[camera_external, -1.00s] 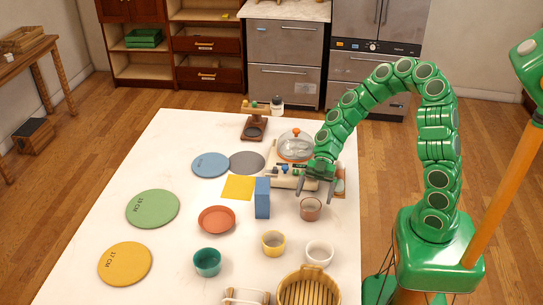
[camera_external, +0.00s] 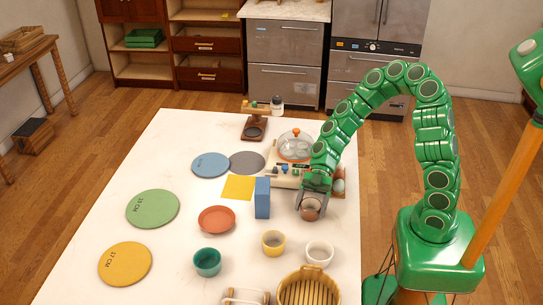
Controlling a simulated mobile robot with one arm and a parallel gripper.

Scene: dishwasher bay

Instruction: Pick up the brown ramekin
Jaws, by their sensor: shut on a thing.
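The brown ramekin (camera_external: 310,210) stands on the right side of the white table, to the right of the blue block. My gripper (camera_external: 313,204) reaches down from above with its fingers on either side of the ramekin, shut on it. The fingers cover parts of the ramekin's rim and sides. I cannot tell whether its base touches the table.
A blue block (camera_external: 262,198) stands close on the left. A yellow ramekin (camera_external: 273,243) and a white ramekin (camera_external: 319,253) are in front, with a slatted basket (camera_external: 328,282) nearer. A device with a clear dome (camera_external: 296,147) is behind. The table's right edge is near.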

